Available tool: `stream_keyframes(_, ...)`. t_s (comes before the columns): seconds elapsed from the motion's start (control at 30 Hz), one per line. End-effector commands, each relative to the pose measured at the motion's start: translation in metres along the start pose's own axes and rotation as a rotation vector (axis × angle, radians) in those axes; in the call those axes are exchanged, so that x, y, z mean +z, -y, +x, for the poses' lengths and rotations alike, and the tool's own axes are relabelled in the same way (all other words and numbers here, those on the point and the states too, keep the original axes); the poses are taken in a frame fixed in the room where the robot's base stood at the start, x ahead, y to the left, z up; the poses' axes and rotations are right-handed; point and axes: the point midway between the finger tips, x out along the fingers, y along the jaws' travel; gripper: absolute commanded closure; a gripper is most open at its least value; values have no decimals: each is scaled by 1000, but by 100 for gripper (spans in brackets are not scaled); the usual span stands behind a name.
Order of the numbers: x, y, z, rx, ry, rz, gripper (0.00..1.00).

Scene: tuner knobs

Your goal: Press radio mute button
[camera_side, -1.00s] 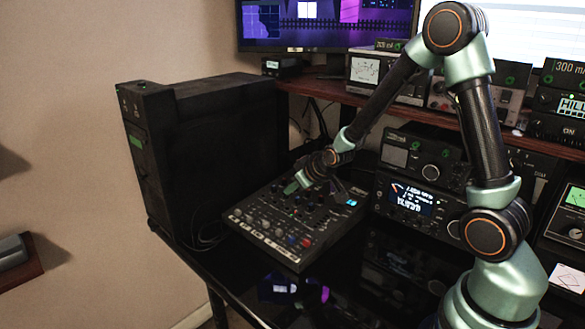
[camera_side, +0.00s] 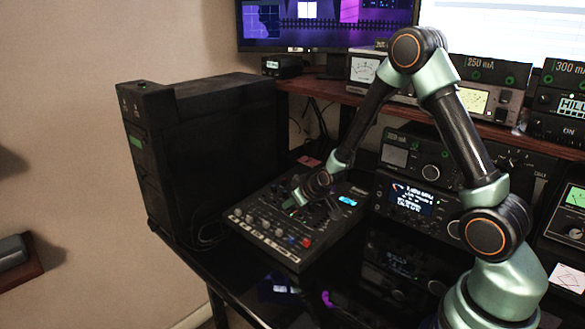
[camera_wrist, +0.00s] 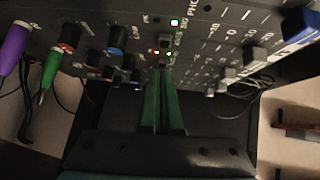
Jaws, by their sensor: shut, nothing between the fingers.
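A dark mixer console (camera_side: 262,243) with rows of knobs and faders lies on the black desk, left of the radio (camera_side: 412,198) with its lit display. My gripper (camera_side: 294,206) is over the console's middle, fingers pointing down at its controls. In the wrist view its two green fingers (camera_wrist: 164,72) are together, with nothing between them. Their tips are by a small dark button (camera_wrist: 166,41) with red lights beside it and a green light (camera_wrist: 174,22) above. I cannot tell whether the tips touch the button, and no mute label is readable.
A large black case (camera_side: 225,150) stands left of the console. Meters and other equipment (camera_side: 480,100) sit on the shelf behind. The glossy desk in front is mostly clear.

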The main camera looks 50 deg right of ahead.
Motion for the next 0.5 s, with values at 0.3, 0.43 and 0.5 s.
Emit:
stream_keyframes(0.3, 16, 1, 11, 0, 14, 0, 100)
stream_keyframes(0.43, 18, 2, 11, -1, 20, 1, 100)
stream_keyframes(0.5, 18, 2, 11, -1, 20, 1, 100)
